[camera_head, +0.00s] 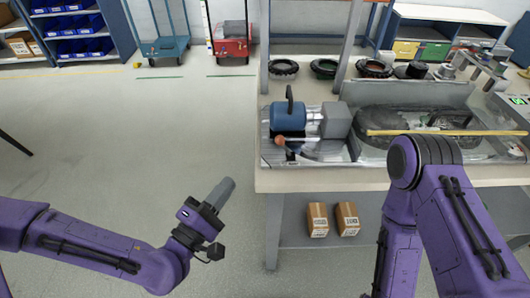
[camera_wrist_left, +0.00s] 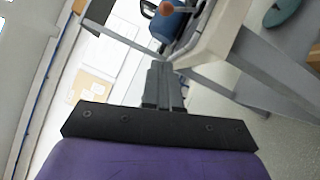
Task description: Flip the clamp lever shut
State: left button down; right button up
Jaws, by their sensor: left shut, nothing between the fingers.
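A lever with an orange ball knob (camera_head: 281,141) lies low in front of a blue cylindrical unit (camera_head: 289,116) on the workbench. Its arm is small and hard to make out. The knob also shows at the top of the left wrist view (camera_wrist_left: 166,10), with part of the blue unit (camera_wrist_left: 170,27) behind it. My left gripper (camera_head: 229,183) is shut and empty, in free air left of the bench's front corner and apart from the lever. Its closed fingers show in the left wrist view (camera_wrist_left: 163,85). My right gripper is not in view.
The workbench (camera_head: 350,180) carries a long black part with a yellow-tan rod (camera_head: 440,132) across it, and several dark rings at the back. Two cardboard boxes (camera_head: 318,220) sit on its lower shelf. Open floor (camera_head: 150,140) lies left of the bench.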

aim_at(283, 146)
pick_arm(q)
jog(key=b+x, duration=0.1)
jog(key=x, duration=0.3)
jog(key=d+b+x, duration=0.1)
jog(key=x, duration=0.3)
jog(key=s+b+x, duration=0.1)
jog(key=x, duration=0.3)
jog(key=shift+s+d+r, duration=0.1)
jog(key=shift+d+r, duration=0.3)
jog(key=shift+d, duration=0.45)
